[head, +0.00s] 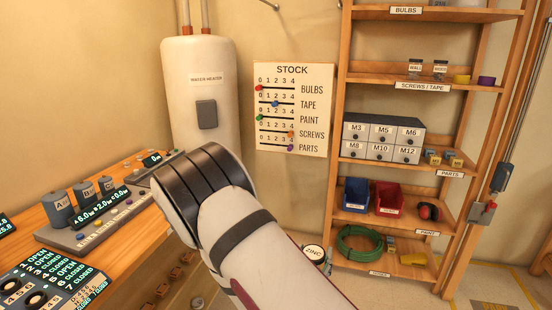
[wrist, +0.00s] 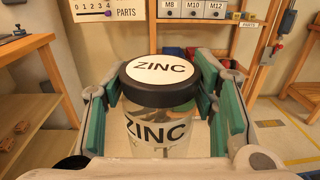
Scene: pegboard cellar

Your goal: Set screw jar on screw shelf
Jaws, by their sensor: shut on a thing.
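A clear jar labelled ZINC (wrist: 160,132), with a black-rimmed white lid, stands upright between the green-padded fingers of my gripper (wrist: 158,100) in the wrist view. The fingers press on it from both sides. Its lid also shows in the head view (head: 314,253), beyond my forearm, which hides most of my gripper. The shelf labelled SCREWS / TAPE (head: 395,79) is on the wooden rack at the right. It holds a jar labelled WALL (head: 415,68), a jar labelled WOOD (head: 440,68), and a yellow (head: 461,78) and a purple tape roll (head: 486,80).
Below that shelf are a grey drawer cabinet (head: 383,141), blue (head: 357,193) and red bins (head: 388,197), and a green hose coil (head: 360,240). A stock board (head: 292,140) and a water heater (head: 200,110) are left of the rack. A control bench (head: 60,220) is at the left.

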